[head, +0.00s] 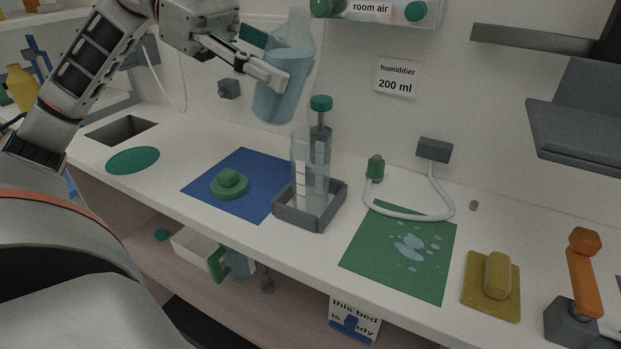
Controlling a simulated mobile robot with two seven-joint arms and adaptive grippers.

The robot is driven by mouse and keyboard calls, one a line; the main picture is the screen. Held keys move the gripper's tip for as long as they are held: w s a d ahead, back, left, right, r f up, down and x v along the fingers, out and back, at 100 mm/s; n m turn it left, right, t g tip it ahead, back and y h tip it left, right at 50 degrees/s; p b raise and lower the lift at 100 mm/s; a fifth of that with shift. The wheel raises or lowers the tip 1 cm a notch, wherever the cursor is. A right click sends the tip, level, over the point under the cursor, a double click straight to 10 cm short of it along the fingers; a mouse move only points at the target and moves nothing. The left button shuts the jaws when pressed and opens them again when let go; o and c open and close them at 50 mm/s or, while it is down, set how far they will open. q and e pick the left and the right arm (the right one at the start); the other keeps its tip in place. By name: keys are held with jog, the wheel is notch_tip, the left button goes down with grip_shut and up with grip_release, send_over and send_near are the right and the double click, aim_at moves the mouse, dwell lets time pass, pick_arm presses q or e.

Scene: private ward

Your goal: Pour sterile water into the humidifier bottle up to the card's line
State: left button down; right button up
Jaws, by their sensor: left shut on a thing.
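My left gripper (283,80) is shut on a clear bottle of bluish water (275,105). It holds the bottle in the air, tilted slightly, above and left of the humidifier bottle. The humidifier bottle (299,172) is a clear upright container with pale marks, standing in a grey square holder (306,217). A green-topped grey stem (320,119) shows at it; I cannot tell whether it is inside or behind. No water level is clear in it. The wall card (397,78) reads "humidifier 200 ml". A green lid (229,185) lies on a blue mat (258,163). My right gripper is out of view.
A green mat (377,261) has pale wet-looking spots. A white tube (412,216) loops behind it. A yellow pad (491,303) and an orange-handled device (581,275) stand at right. A green disc (133,160) and a dark recess (122,130) are at left.

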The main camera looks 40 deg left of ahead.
pick_arm(q)
jog(key=shift+a+r, duration=0.1)
jog(key=shift+a, duration=0.05)
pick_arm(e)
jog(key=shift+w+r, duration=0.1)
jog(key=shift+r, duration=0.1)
pick_arm(q)
jog(key=shift+s+y, duration=0.1)
jog(key=shift+y, duration=0.3)
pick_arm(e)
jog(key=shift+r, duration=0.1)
pick_arm(q)
jog(key=shift+a, duration=0.1)
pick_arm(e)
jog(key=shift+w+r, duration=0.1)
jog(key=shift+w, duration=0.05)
pick_arm(q)
jog(key=shift+p, duration=0.3)
jog(key=shift+a+y, duration=0.1)
jog(key=shift+y, duration=0.2)
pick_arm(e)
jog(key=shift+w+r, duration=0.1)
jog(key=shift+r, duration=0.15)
pick_arm(q)
jog(key=shift+a+y, duration=0.15)
jog(key=shift+y, duration=0.15)
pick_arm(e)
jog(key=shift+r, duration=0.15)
pick_arm(q)
jog(key=shift+f, duration=0.2)
